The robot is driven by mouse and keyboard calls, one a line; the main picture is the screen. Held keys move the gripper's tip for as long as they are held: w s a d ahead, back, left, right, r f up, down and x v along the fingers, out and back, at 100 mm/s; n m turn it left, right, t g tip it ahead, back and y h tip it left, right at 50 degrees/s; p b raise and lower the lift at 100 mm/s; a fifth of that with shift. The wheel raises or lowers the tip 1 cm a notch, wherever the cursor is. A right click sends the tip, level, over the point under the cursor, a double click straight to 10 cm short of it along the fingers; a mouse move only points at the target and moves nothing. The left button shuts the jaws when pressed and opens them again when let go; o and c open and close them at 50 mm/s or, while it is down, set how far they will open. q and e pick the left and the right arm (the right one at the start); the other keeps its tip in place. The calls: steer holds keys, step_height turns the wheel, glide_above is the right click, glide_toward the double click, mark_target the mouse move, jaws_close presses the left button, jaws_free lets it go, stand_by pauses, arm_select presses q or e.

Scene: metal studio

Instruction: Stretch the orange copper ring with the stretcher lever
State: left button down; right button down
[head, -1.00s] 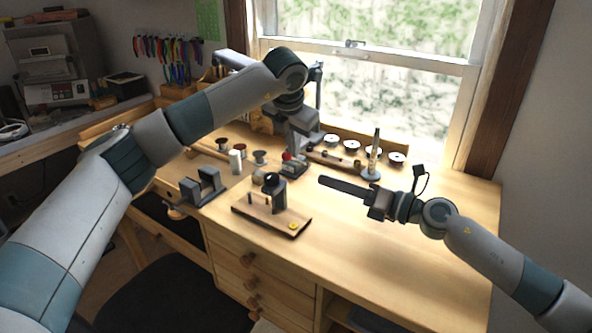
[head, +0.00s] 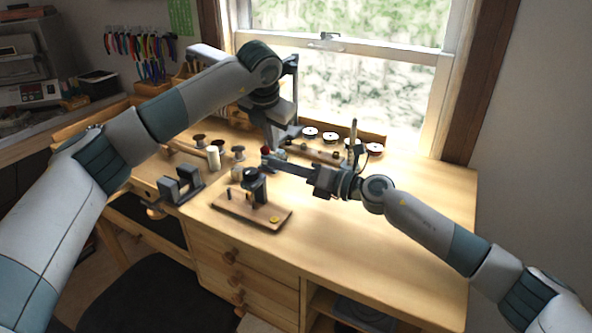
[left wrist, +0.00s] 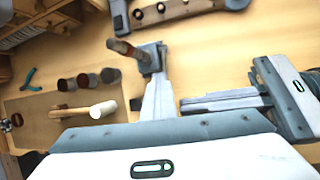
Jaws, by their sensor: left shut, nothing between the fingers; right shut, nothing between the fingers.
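A wooden board (head: 235,213) on the bench carries a dark upright device (head: 257,188) and a yellow-orange round piece (head: 275,219). I cannot tell for sure which part is the copper ring or the stretcher lever. A red-topped piece (head: 265,151) stands behind the board; a reddish-brown cylinder (left wrist: 120,47) shows beside my left finger. My left gripper (left wrist: 156,60) is shut and empty; in the head view its arm hangs over the red-topped piece. My right gripper (head: 270,164) is shut and empty, pointing left just above and behind the board. It also shows in the left wrist view (left wrist: 185,104).
A dark block stand (head: 180,187) sits left of the board. A white-headed mallet (head: 213,157) and several dark spools (head: 238,152) lie behind it. Several round dishes (head: 330,137) line the window side. The bench's right side is clear.

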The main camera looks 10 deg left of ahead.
steer(key=shift+x, duration=0.95)
steer(key=shift+w+d+r+m, duration=0.1)
steer(key=shift+w+r+m, duration=0.25)
steer(key=shift+r, duration=0.25)
arm_select(q)
steer(key=shift+s+d+f, duration=0.1)
steer(key=shift+d+f, duration=0.05)
steer(key=shift+f, duration=0.05)
arm_select(e)
steer(key=shift+w+d+r, duration=0.15)
steer(key=shift+w+r, duration=0.05)
steer(key=shift+w, duration=0.05)
arm_select(q)
steer(key=c, duration=1.8)
jaws_free()
steer(key=shift+s+f, duration=0.1)
arm_select(e)
steer(key=shift+r, duration=0.15)
arm_select(q)
steer(key=shift+a+r, duration=0.2)
arm_select(e)
steer(key=shift+s+a+f, duration=0.1)
steer(key=shift+a+f, duration=0.1)
steer(key=shift+f, duration=0.05)
arm_select(q)
steer(key=v, duration=1.1)
steer(key=shift+r, duration=0.35)
arm_select(e)
steer(key=shift+s+f, duration=0.1)
